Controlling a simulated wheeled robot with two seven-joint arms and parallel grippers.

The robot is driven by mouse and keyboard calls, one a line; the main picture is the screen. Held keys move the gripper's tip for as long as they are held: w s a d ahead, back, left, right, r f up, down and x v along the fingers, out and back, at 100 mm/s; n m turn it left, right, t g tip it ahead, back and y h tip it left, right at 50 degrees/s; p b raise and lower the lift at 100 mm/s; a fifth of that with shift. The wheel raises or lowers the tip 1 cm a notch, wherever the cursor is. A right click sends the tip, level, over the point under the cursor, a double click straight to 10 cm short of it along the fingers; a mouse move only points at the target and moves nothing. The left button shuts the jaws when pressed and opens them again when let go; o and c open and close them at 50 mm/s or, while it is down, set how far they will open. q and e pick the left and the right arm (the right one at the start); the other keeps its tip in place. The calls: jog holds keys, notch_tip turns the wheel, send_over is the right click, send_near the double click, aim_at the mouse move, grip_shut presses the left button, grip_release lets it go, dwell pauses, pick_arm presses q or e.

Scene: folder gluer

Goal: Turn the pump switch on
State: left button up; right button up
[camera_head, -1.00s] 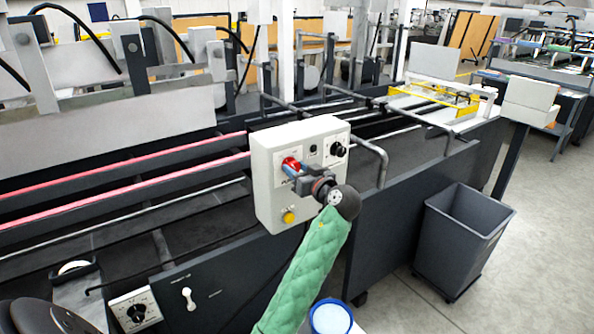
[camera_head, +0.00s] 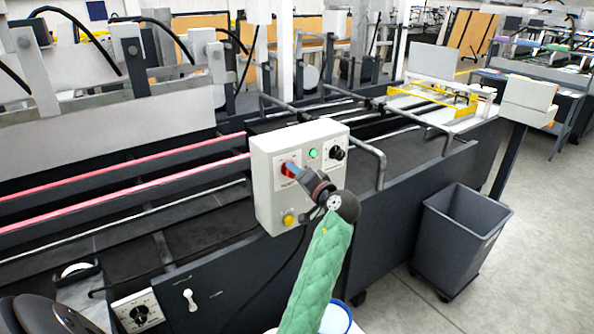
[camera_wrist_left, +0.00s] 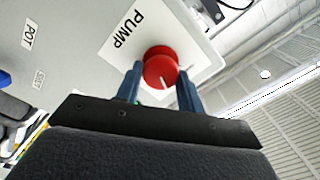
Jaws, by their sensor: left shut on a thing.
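The pump switch is a red knob (camera_head: 288,169) on the front of a pale control box (camera_head: 264,200). In the left wrist view the red knob (camera_wrist_left: 161,68) shows a white mark and sits beside the label PUMP (camera_wrist_left: 123,36). My left gripper (camera_head: 295,171) is shut on this knob, with one blue finger on each side of it. A small green lamp (camera_head: 313,153) is lit on the box to the right of the knob. My right gripper is not in view.
The box also carries a black dial (camera_head: 337,153) and a yellow button (camera_head: 289,219). A dark grey bin (camera_head: 462,240) stands on the floor at the right. Rollers and rails of the machine run behind the box. A white lever (camera_head: 189,299) is at lower left.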

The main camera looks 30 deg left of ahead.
pick_arm(q)
jog(key=shift+m+p, duration=0.6)
jog(key=shift+m, duration=0.7)
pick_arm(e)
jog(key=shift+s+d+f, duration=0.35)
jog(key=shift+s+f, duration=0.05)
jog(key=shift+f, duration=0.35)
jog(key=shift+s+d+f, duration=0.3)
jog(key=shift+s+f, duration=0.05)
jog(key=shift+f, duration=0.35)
pick_arm(q)
jog(key=o, duration=1)
jog(key=shift+w, duration=0.1)
jog(key=shift+c, duration=0.2)
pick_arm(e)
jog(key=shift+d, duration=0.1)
pick_arm(q)
jog(key=shift+d, duration=0.1)
jog(key=b+v, duration=0.1)
jog(key=v, duration=0.6)
jog(key=shift+d, duration=0.35)
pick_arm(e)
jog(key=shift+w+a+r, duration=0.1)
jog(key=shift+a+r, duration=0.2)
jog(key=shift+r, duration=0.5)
